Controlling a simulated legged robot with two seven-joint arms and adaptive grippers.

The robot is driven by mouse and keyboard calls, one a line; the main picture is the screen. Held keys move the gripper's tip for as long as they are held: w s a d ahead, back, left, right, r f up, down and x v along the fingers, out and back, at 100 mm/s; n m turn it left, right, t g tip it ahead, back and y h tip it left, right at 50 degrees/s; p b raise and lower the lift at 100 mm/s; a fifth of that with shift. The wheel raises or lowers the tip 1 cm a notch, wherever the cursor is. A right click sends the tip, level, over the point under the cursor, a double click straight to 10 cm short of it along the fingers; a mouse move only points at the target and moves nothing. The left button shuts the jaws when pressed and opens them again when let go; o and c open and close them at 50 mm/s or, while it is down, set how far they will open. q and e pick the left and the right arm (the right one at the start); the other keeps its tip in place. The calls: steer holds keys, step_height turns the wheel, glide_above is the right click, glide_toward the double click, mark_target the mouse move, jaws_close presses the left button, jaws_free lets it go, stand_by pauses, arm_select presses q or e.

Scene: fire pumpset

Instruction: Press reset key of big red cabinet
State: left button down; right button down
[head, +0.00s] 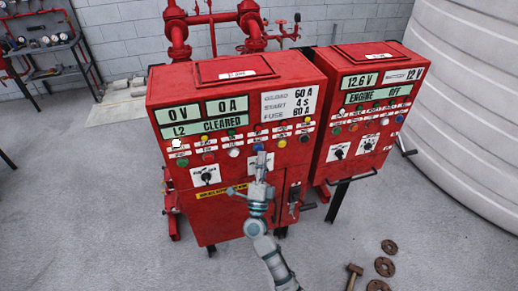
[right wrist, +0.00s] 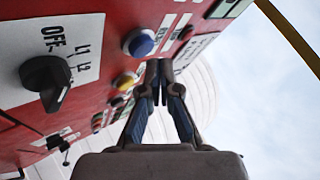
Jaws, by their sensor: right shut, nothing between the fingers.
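The big red cabinet (head: 235,215) stands in the middle of the head view, its sloped panel showing "0 V", "0 A" and "L2 CLEARED". Rows of coloured keys run below the displays; their labels are too small to read, so I cannot tell which is the reset key. My right gripper (head: 262,158) is shut and empty in front of the lower key row. In the right wrist view its fingertips (right wrist: 158,68) are close to the panel, beside a blue key (right wrist: 141,42) and a yellow key (right wrist: 125,80). I cannot tell whether they touch. My left gripper is not in view.
A smaller red cabinet (head: 370,125) reading "ENGINE OFF" stands at the right. A black rotary switch (right wrist: 45,82) sits on the big cabinet's panel. Red pipes (head: 212,20) rise behind. A hammer (head: 353,275) and rusty discs (head: 385,267) lie on the floor.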

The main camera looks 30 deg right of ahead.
steer(key=shift+s, duration=0.1)
steer(key=s, duration=0.2)
steer(key=s+a+p, duration=0.1)
steer(key=s, duration=0.1)
steer(key=shift+s+a, duration=0.1)
steer(key=shift+s, duration=0.3)
steer(key=shift+f, duration=0.1)
stand_by(0.8)
